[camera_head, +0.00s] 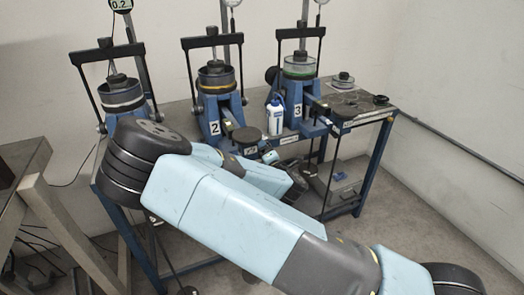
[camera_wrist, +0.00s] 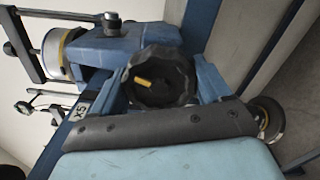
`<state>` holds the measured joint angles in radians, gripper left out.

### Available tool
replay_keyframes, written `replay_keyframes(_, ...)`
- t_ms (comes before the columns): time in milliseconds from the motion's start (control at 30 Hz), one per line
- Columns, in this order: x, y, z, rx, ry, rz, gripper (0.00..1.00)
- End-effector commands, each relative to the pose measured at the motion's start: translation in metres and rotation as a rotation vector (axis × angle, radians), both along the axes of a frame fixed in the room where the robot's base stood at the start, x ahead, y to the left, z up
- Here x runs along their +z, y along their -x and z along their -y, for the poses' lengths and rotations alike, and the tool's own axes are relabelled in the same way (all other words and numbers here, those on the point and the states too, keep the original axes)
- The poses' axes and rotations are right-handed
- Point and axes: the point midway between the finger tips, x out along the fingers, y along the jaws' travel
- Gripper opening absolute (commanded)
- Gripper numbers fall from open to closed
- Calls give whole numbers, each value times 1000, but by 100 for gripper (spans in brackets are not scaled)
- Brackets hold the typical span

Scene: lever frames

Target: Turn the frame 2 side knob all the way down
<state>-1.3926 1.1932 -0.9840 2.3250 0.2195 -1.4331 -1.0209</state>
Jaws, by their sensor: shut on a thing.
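Frame 2 (camera_head: 214,103) is a blue lever frame with a yellow ring and a "2" label, in the middle of the bench. In the wrist view, its blue body (camera_wrist: 112,48) lies on its side. Its side knob (camera_wrist: 178,71), black and lobed with a yellow mark, faces the camera. My gripper (camera_wrist: 160,78) has a blue finger on each side of the knob and is shut on it. In the head view my arm covers much of the area in front of frame 2, and I cannot make out the knob or fingertips clearly.
Frame 3 (camera_head: 298,98), with a green ring, stands to the right. Another lever frame (camera_head: 121,94) stands to the left. A white bottle (camera_head: 275,117) stands between frames 2 and 3. A wooden table (camera_head: 38,181) is at the left, and open floor lies at the right.

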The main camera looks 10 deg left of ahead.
Motion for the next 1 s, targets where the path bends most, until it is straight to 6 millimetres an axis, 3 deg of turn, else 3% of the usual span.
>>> replay_keyframes(33, -5, 2, -5, 12, 55, 22, 22)
replay_keyframes(67, -5, 2, -4, 10, 70, 32, 78)
replay_keyframes(233, -3, 1, -3, 6, 57, 28, 94)
replay_keyframes(567, -1, 4, 1, 1, 53, 30, 96)
replay_keyframes(1000, -1, 40, 23, 1, 53, 31, 96)
